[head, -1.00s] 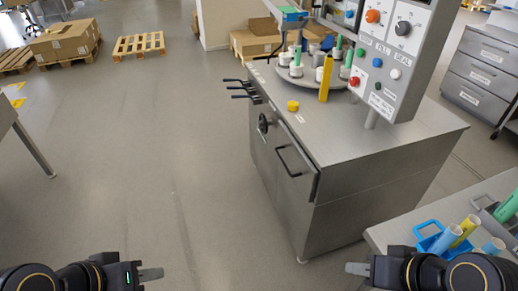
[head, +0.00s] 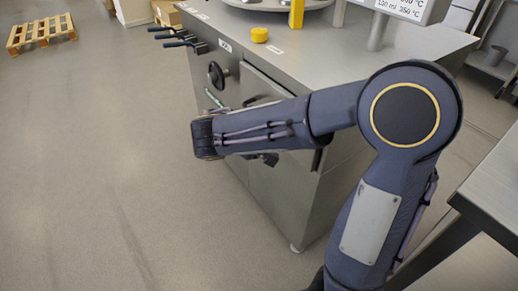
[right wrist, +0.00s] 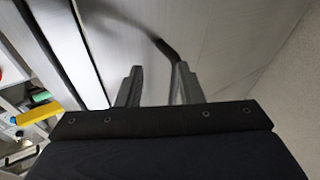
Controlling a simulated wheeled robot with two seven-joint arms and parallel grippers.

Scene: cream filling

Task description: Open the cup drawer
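The steel cabinet (head: 300,190) has a front panel with a black bar handle. In the head view my right arm crosses this front and hides most of the panel and handle. In the right wrist view the black handle (right wrist: 163,46) curves across the grey panel (right wrist: 220,35). My right gripper (right wrist: 155,70) is open there, its fingers apart. The handle's near end is at the right fingertip; I cannot tell whether they touch. My left gripper is not in view.
A black round knob (head: 216,75) and several black levers (head: 180,38) are on the cabinet's left side. A steel table (head: 495,190) stands at right. The floor at left is clear, with a pallet (head: 40,32) far back.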

